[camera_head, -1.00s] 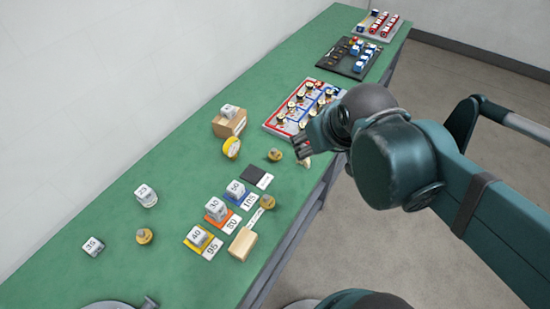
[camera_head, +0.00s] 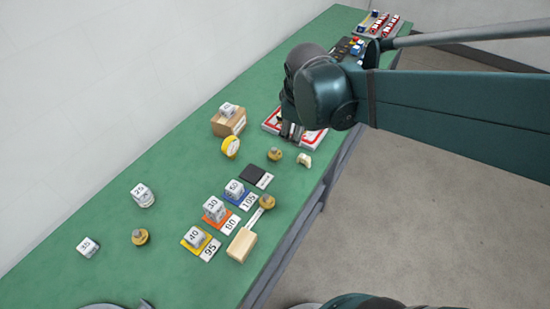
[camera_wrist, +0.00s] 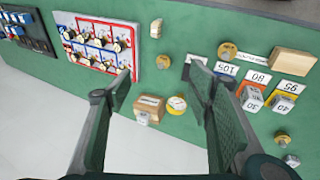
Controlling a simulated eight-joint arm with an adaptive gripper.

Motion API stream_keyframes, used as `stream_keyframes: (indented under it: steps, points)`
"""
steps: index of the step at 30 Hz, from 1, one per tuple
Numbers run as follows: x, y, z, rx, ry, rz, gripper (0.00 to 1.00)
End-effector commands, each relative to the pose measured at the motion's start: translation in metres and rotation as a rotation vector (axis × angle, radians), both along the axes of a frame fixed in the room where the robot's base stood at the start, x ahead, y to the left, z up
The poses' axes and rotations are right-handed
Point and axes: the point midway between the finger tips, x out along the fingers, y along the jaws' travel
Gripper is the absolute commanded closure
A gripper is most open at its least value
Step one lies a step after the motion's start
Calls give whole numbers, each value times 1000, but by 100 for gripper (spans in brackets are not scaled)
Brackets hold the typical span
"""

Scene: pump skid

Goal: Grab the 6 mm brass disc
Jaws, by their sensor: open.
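Several small brass-coloured round pieces are in view, and I cannot read a 6 mm mark on any. One brass disc with a knob (camera_head: 275,154) lies on the green bench just in front of the tray; it also shows in the wrist view (camera_wrist: 163,62). A second (camera_head: 267,201) lies by the wooden block, and a third (camera_head: 140,236) lies at the left. The red-and-white tray (camera_head: 270,124) holds several small round pieces, clearer in the wrist view (camera_wrist: 70,52). My gripper (camera_head: 291,131) is open and empty above the tray's near end; its spread fingers show in the wrist view (camera_wrist: 161,70).
A cardboard box (camera_head: 228,122) with a block on top and a yellow gauge (camera_head: 231,146) stand left of my gripper. Numbered blocks on coloured cards (camera_head: 215,208) and a wooden block (camera_head: 242,244) lie nearer. A dark tray (camera_wrist: 25,32) lies beyond.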

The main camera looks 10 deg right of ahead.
Motion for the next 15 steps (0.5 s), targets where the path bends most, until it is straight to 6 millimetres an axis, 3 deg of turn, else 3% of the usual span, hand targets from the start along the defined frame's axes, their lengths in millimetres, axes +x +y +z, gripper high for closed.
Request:
stream_keyframes:
  steps: [15]
  points:
    - [64,13,-60,-192,133,318,49]
